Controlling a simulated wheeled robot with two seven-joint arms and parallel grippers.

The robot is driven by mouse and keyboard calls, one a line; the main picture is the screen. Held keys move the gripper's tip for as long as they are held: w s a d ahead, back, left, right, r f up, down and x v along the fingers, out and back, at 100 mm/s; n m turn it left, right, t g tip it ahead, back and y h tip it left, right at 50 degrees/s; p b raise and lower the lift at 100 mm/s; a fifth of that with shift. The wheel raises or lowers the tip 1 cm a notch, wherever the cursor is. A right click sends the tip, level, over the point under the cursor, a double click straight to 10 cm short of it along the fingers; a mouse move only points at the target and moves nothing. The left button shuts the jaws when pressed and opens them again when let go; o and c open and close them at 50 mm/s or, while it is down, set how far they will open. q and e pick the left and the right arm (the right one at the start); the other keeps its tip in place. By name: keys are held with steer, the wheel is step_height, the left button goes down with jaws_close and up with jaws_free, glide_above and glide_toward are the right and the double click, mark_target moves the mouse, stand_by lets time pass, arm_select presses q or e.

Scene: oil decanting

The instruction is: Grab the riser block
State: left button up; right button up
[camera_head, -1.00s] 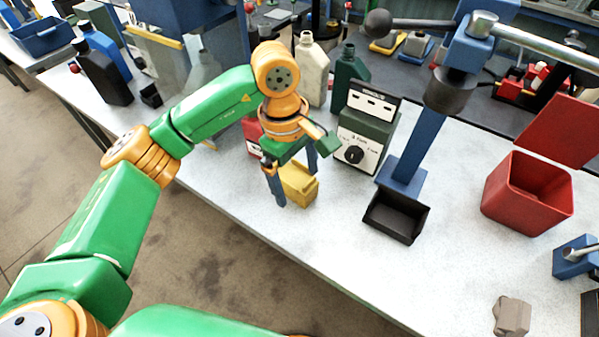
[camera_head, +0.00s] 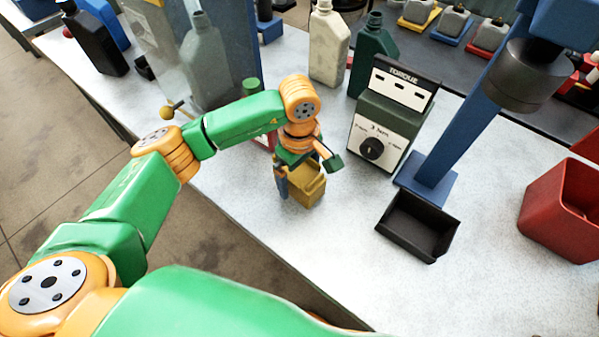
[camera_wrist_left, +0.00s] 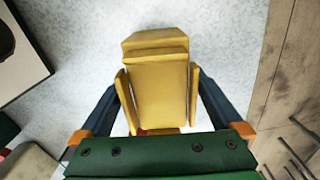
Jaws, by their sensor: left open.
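The yellow riser block (camera_head: 309,187) stands on the pale bench near its front edge, below my left gripper (camera_head: 298,176). In the left wrist view the block (camera_wrist_left: 160,85) has a stepped far end and lies between the dark fingers of my left gripper (camera_wrist_left: 158,100). The gripper is open, with one finger on each side of the block. Narrow yellow strips show beside the block near the fingertips. I cannot tell whether the fingers touch it. My right gripper is not in view.
A torque tester (camera_head: 388,125) stands behind and right of the block. A black tray (camera_head: 418,226) sits before a blue post (camera_head: 440,150), with a red bin (camera_head: 562,210) at right. White (camera_head: 328,45) and green (camera_head: 371,58) bottles stand behind. Bench space in front is clear.

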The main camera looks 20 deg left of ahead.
arm_select(q)
steer(key=c, duration=1.5)
